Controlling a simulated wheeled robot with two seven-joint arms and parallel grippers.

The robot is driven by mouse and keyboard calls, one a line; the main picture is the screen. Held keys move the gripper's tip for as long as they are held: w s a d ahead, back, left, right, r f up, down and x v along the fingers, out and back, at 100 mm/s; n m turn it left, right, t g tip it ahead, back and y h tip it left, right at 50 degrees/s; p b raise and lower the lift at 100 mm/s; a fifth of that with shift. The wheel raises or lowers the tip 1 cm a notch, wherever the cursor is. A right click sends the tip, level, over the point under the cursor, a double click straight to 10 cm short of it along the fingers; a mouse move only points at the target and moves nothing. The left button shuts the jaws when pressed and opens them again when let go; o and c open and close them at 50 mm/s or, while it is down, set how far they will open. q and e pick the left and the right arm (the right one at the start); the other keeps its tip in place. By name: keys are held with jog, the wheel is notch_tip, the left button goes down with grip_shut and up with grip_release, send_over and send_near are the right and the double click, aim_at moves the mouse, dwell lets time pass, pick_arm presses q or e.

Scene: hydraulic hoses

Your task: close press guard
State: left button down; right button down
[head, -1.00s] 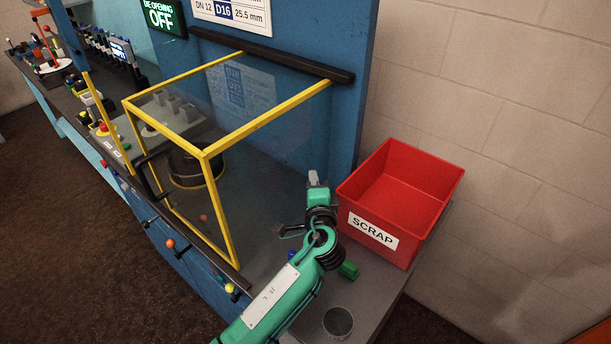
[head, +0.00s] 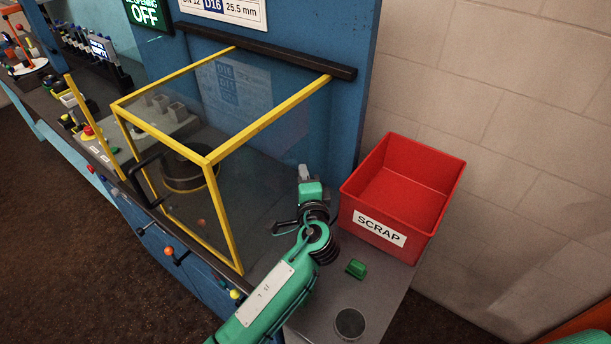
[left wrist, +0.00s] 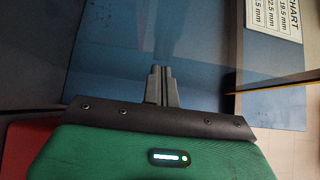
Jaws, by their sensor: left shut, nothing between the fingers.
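The press guard (head: 207,161) is a clear box with a yellow frame, below a black bar (head: 270,52) on the blue press panel in the head view. It surrounds a dark round die (head: 184,168). Its front frame reaches down near the bench's front edge, and a black handle (head: 146,178) is on its front left. I cannot tell whether it is fully seated. My left gripper (head: 304,172) is just right of the guard, apart from the handle. Its fingers show shut and empty in the left wrist view (left wrist: 161,80). My right gripper is not seen.
A red SCRAP bin (head: 402,200) stands right of my left gripper, close to it. A green block (head: 356,268) and a dark round disc (head: 350,323) are on the bench's right end. Coloured knobs (head: 168,251) line the bench front. A green display reads OFF (head: 146,12).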

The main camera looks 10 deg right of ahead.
pick_arm(q)
jog(key=w+a+b, duration=0.3)
jog(key=w+a, duration=1.5)
jog(key=shift+r, duration=0.2)
jog(key=shift+w+a, duration=0.1)
jog(key=shift+a, duration=0.1)
